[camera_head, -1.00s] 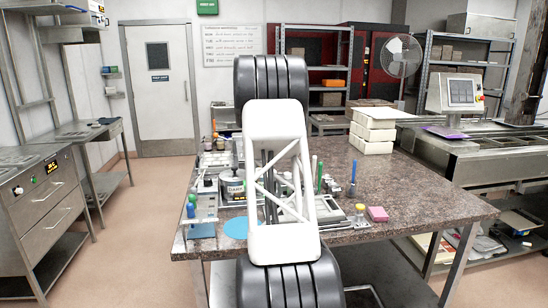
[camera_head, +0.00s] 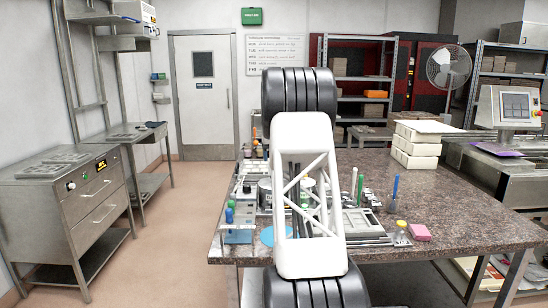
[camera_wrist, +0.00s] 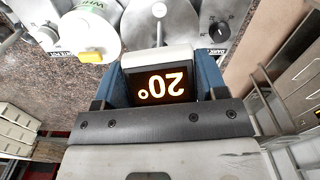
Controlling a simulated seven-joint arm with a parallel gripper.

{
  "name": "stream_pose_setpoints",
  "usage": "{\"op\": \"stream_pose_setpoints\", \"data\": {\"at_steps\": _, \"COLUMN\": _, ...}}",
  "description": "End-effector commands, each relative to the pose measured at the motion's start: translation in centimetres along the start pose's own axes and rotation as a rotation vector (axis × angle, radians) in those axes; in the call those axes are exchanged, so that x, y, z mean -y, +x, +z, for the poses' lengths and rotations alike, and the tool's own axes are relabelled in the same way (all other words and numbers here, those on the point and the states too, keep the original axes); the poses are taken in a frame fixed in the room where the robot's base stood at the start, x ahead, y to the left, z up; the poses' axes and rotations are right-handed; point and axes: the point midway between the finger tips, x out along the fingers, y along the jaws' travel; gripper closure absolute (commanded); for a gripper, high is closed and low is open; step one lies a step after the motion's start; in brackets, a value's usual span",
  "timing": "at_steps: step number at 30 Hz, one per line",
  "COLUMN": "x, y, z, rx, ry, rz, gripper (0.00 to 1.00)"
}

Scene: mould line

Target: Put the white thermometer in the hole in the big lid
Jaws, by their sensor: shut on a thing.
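In the wrist view my gripper (camera_wrist: 160,84) is shut on the white thermometer (camera_wrist: 163,56), with a blue finger on each side of it. Its dark display reads 20° in orange, upside down. A thin stem reaches from it towards a grey round lid (camera_wrist: 183,22) at the top middle. A small round end shows over that lid; I cannot tell whether it touches or where a hole is. A white lidded pot (camera_wrist: 88,28) with a yellow tab is at upper left. In the head view my arm hides the gripper and most of the pots.
The brown stone table (camera_head: 450,210) holds a pink block (camera_head: 420,232), a blue upright tool (camera_head: 395,188) and a small yellow-topped bottle (camera_head: 401,233). White stacked blocks (camera_head: 415,148) stand at its back. The table's right part is clear.

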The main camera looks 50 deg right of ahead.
Motion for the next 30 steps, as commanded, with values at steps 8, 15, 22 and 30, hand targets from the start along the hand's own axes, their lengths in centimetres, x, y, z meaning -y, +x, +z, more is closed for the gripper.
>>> {"op": "stream_pose_setpoints", "data": {"at_steps": 8, "x": 0.0, "y": 1.0, "z": 0.0, "rx": 0.001, "ry": 0.000, "rz": 0.000, "gripper": 0.58}}
{"op": "stream_pose_setpoints", "data": {"at_steps": 15, "x": 0.0, "y": 2.2, "z": 0.0, "rx": 0.000, "ry": 0.000, "rz": 0.000, "gripper": 0.58}}
{"op": "stream_pose_setpoints", "data": {"at_steps": 22, "x": 0.0, "y": 3.0, "z": 0.0, "rx": 0.000, "ry": 0.000, "rz": 0.000, "gripper": 0.58}}
{"op": "stream_pose_setpoints", "data": {"at_steps": 30, "x": 0.0, "y": 3.2, "z": 0.0, "rx": 0.000, "ry": 0.000, "rz": 0.000, "gripper": 0.58}}
